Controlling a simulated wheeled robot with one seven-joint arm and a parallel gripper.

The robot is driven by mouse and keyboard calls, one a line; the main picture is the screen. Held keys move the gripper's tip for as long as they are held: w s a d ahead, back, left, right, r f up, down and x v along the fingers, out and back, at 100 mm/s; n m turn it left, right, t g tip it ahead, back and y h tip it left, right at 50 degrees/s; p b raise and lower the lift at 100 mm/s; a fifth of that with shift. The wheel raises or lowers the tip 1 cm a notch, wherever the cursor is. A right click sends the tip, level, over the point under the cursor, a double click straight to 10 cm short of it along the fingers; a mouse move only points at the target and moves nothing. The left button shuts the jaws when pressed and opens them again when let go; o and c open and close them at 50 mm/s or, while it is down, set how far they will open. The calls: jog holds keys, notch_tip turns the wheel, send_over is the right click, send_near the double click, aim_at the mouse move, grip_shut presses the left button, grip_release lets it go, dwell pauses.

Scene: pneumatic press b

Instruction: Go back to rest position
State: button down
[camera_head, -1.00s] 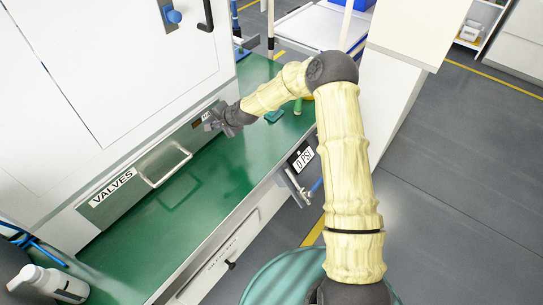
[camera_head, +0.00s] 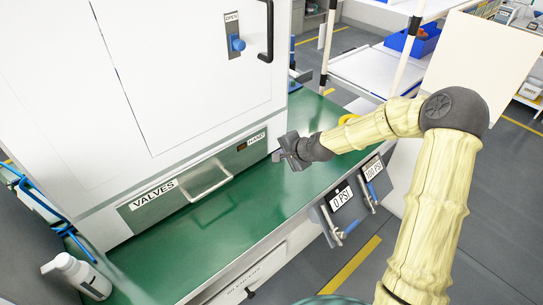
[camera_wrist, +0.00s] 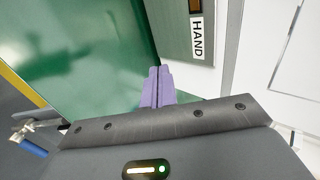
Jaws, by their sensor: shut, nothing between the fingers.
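My gripper (camera_head: 281,157) is at the end of my cream-covered arm, above the green bench top and close to the right end of the valves panel. In the wrist view its purple fingers (camera_wrist: 157,86) are together with nothing between them. The HAND label (camera_head: 257,138) on the panel shows beside the gripper; it also shows large in the wrist view (camera_wrist: 197,38), to the right of the fingers. The gripper does not appear to touch the panel, but the gap is hard to judge.
The VALVES panel (camera_head: 150,196) has a metal handle (camera_head: 212,188). The white press cabinet (camera_head: 170,70) rises behind the bench (camera_head: 190,250). Valve levers labelled 0 PSI (camera_head: 343,199) and 100 PSI (camera_head: 374,168) hang on the bench front. A white bottle (camera_head: 78,273) stands front left. Grey floor lies right.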

jog(key=shift+s+d+r, duration=0.3)
jog(key=shift+r, duration=0.1)
jog(key=shift+w, duration=0.15)
jog(key=s+d+r+n+g+h, duration=0.25)
jog(key=s+d+n, duration=0.35)
jog(key=s, duration=0.8)
jog(key=s+d+r+n+g+h, duration=0.2)
jog(key=s+d+r+n+h, duration=0.2)
jog(key=s+d, duration=0.7)
jog(key=a+p+v, duration=0.2)
jog(key=p+v, duration=1)
jog(key=shift+w, duration=0.35)
